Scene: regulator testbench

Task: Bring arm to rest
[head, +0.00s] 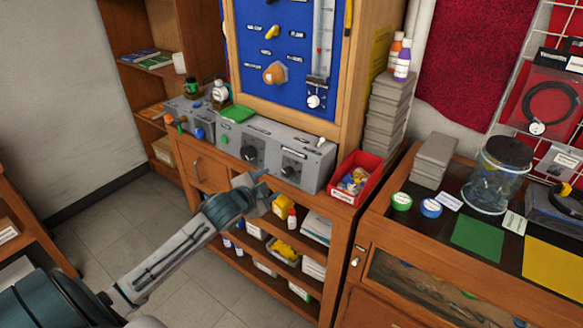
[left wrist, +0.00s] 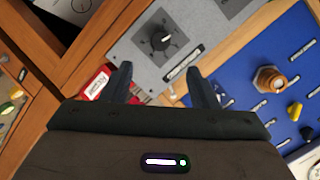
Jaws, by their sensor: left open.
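My left arm comes in from the lower left of the head view. Its gripper (head: 262,188) is in front of the grey control box (head: 230,138) with black knobs, near the front edge of the wooden bench. In the left wrist view the two fingers of the left gripper (left wrist: 163,88) stand apart with nothing between them. Beyond them is the grey panel with a black knob (left wrist: 160,38). The blue board (left wrist: 245,85) with a brass-coloured fitting (left wrist: 269,80) lies to the right in that view. My right gripper does not show in either view.
A red bin (head: 350,180) stands right of the control box. Open shelves (head: 300,262) with bottles and boxes are below the arm. A glass-topped cabinet (head: 440,262) with a glass jar (head: 497,175) is at right. Grey floor (head: 110,215) is clear at left.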

